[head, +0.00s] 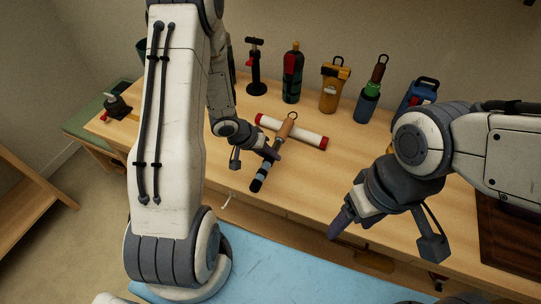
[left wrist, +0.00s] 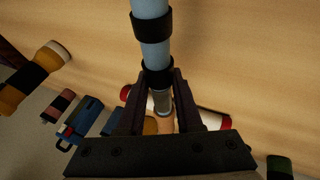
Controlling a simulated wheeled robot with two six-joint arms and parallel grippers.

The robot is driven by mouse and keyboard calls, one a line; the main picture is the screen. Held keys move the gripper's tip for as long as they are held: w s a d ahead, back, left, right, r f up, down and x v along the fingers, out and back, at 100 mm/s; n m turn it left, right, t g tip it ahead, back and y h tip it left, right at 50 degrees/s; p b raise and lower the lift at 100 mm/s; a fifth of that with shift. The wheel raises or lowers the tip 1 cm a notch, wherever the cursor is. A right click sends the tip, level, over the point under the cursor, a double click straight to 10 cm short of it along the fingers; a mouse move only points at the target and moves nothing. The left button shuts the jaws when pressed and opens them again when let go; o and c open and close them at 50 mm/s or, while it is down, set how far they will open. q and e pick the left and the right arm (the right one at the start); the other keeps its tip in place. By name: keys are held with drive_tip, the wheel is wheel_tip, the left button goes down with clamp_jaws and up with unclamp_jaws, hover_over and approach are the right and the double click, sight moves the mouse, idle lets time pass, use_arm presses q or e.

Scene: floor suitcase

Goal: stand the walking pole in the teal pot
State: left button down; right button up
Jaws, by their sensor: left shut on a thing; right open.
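The walking pole has a tan handle with a loop (head: 287,125) and a grey-blue shaft with black bands (head: 264,172). My left gripper (head: 268,152) is shut on its shaft. In the left wrist view the shaft (left wrist: 152,28) runs up between the fingers (left wrist: 158,92), and the tan handle shows beyond them. The pole looks slanted over the table; whether it touches the table I cannot tell. A dark teal pot (head: 142,48) shows at the back left, mostly hidden behind my left arm. My right gripper (head: 384,236) is open and empty in front of the table's edge.
A white tube with red ends (head: 308,136) lies beside and behind the pole. Several upright items, including a green-red bottle (head: 292,72) and a yellow lantern (head: 333,86), line the back of the wooden table (head: 325,185). A dark tray (head: 505,235) is at the right.

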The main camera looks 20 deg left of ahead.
use_arm(q)
drive_tip(key=shift+f, duration=0.6)
drive_tip(key=c, duration=0.6)
unclamp_jaws()
drive_tip(key=shift+r, duration=0.1)
